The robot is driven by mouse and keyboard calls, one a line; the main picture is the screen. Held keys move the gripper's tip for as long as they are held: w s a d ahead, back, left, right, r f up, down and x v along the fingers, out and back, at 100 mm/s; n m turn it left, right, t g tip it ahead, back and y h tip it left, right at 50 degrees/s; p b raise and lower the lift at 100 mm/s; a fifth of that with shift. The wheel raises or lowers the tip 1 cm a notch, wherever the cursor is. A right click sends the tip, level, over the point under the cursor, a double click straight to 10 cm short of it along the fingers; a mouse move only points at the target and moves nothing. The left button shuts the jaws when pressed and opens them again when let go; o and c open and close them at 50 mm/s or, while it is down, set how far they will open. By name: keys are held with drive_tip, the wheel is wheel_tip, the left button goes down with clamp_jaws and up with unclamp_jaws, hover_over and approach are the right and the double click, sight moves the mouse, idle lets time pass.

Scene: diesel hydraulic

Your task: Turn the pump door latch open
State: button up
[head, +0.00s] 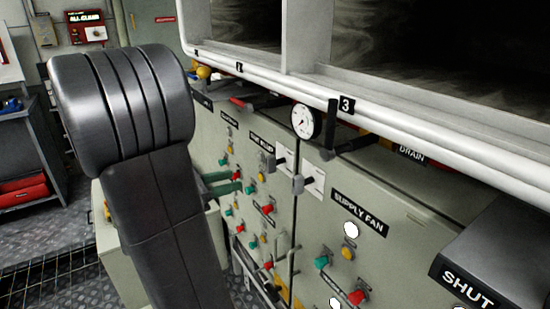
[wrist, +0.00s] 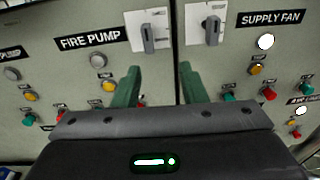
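The pump door latch (wrist: 150,38) is a grey handle on a white plate, right of the FIRE PUMP label (wrist: 90,42). Its handle hangs about vertical. In the head view the latch (head: 270,163) sits near the upper right edge of the pump door. My gripper (wrist: 159,70) is open, with two green fingers apart and nothing between them. In the wrist view the fingertips lie below the latch, the left one just under it and the right one near the door seam. The fingers are also seen in the head view (head: 228,183), left of the latch and apart from it.
A similar latch (wrist: 210,30) is on the neighbouring SUPPLY FAN door (wrist: 270,50). Coloured knobs and buttons stick out of both doors. A white pipe rail (head: 400,135) and a gauge (head: 303,121) are above. A grey SHUT box (head: 500,245) juts out at right.

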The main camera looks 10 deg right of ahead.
sight(266, 162)
drive_tip(key=shift+n+t+h, duration=0.3)
drive_tip(key=shift+t, duration=0.1)
drive_tip(key=x, duration=0.4)
drive_tip(key=w+p+x, duration=0.1)
drive_tip(key=x, duration=0.8)
drive_tip(key=shift+w+a+r+p, duration=0.1)
drive_tip(key=shift+w+r+p, duration=0.15)
drive_tip(key=shift+r+p, duration=0.1)
clamp_jaws()
